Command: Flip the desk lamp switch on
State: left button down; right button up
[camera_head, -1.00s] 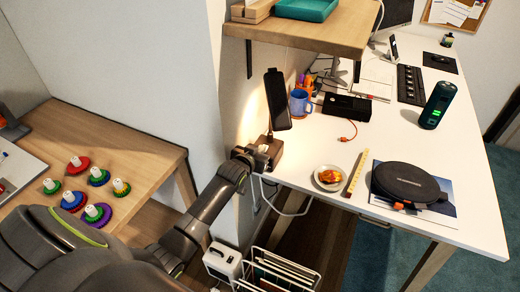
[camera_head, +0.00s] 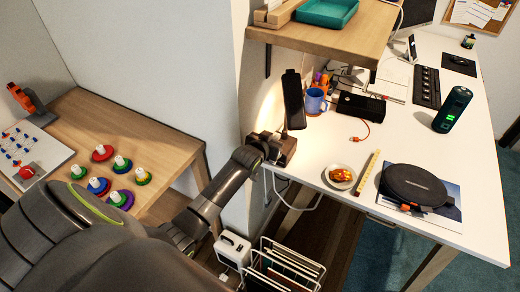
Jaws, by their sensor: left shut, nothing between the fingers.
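The desk lamp appears to be the dark upright panel (camera_head: 294,98) on a brown base (camera_head: 284,148) at the near left corner of the white desk. A warm glow lies on the wall just left of the panel. My left gripper (camera_head: 267,142) is shut and empty, its tip right up against the left side of the brown base. I cannot tell whether it touches. The lamp switch is too small or hidden behind the gripper to make out. My right gripper is not in view.
A blue mug (camera_head: 315,101), a black box (camera_head: 361,105) and a small plate (camera_head: 340,177) are near the lamp on the white desk (camera_head: 330,150). A wooden shelf (camera_head: 325,38) hangs above. A white rack (camera_head: 285,265) stands below.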

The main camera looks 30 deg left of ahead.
pick_arm(q)
jog(key=f+b+v, duration=0.1)
jog(key=v, duration=0.9)
jog(key=shift+s+f+b, duration=0.35)
jog(key=shift+f, duration=0.05)
jog(key=s+a+f+g, duration=0.1)
jog(key=s+f+g, duration=0.1)
jog(key=s+f, duration=0.6)
jog(key=s+a+f+g, duration=0.1)
jog(key=s+f+g, duration=0.25)
jog(key=f, duration=0.85)
jog(key=s+f+g, duration=0.1)
jog(key=s+f, duration=0.5)
jog(key=f, duration=0.4)
jog(key=s+d+f+g, duration=0.1)
jog(key=s+f, duration=0.4)
jog(key=s, duration=0.5)
jog(key=s+d+f+g, duration=0.1)
jog(key=s+f+g, duration=0.2)
jog(key=s, duration=0.6)
jog(key=s+d+f+g, duration=0.1)
jog(key=s+f+g, duration=0.1)
jog(key=s+f, duration=0.4)
jog(key=s, duration=0.4)
jog(key=shift+s+d+f, duration=0.25)
jog(key=shift+s+f, duration=0.05)
jog(key=shift+s, duration=0.05)
